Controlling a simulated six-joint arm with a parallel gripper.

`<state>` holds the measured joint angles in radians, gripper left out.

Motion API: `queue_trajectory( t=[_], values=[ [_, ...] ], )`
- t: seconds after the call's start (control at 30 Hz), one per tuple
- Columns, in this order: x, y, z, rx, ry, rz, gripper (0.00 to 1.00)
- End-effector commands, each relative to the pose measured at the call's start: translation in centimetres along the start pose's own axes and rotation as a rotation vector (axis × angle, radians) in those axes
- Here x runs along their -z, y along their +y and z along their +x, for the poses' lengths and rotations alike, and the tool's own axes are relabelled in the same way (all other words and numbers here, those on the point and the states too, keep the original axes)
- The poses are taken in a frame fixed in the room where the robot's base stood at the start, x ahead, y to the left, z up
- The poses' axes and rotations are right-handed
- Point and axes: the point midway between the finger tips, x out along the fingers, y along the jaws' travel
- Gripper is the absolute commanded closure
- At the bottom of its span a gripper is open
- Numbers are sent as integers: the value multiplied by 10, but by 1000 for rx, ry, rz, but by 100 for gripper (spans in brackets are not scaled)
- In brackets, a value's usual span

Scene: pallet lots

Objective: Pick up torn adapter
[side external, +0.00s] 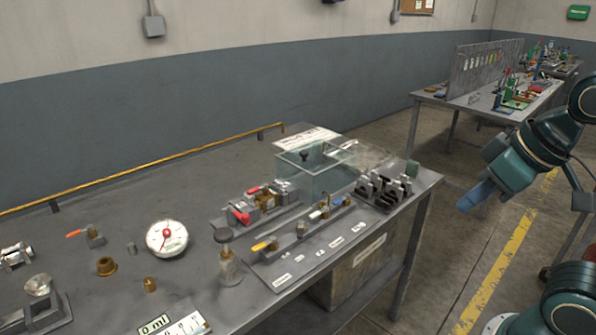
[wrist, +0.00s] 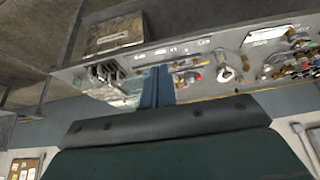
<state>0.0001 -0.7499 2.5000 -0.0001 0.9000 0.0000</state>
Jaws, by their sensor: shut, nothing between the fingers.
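My gripper (side external: 476,197) has blue fingers and hangs in the air to the right of the workbench, well apart from it. In the wrist view its closed fingers (wrist: 157,88) show in front of the bench with nothing between them. Small brass fittings stand on the bench: a flanged one (side external: 106,267) and a smaller one (side external: 150,285), with a small grey metal fitting (side external: 131,248) behind them. I cannot tell which piece, if any, is the torn adapter; no tear is visible at this size.
Bare bench lies back left.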

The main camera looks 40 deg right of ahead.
Motion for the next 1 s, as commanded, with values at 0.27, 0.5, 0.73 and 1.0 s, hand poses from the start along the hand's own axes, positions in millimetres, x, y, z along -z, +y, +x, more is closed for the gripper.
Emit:
queue_trajectory(
  t=[0.27,0.5,0.73,1.0],
  values=[
    [0,0,0,0,0,0,100],
    [0,0,0,0,0,0,64],
    [0,0,0,0,0,0,64],
    [19,0,-2,0,-5,0,64]
  ],
)
